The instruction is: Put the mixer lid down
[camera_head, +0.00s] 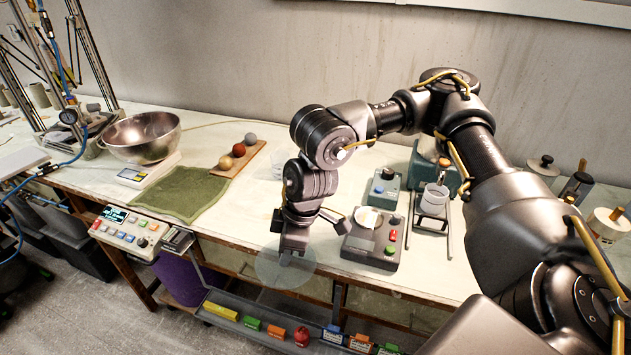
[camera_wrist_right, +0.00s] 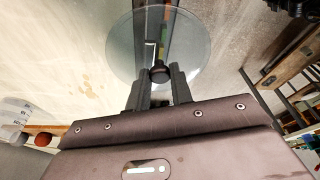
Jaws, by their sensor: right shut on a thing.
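The mixer lid (camera_head: 268,272) is a clear round disc with a small dark knob. My right gripper (camera_head: 287,254) is shut on the lid's knob, with the disc below the fingers. The lid appears over the table's front edge, partly in front of the tray rail below. Whether the disc touches anything cannot be told. My left gripper is not in view.
A grey device (camera_head: 362,245) with a white top and buttons stands right of the lid. A green cloth (camera_head: 178,193), steel bowl (camera_head: 135,147) and wooden board with balls (camera_head: 248,150) lie left. A low front rail (camera_head: 262,323) holds coloured blocks. Bare tabletop (camera_head: 236,215) shows between cloth and arm.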

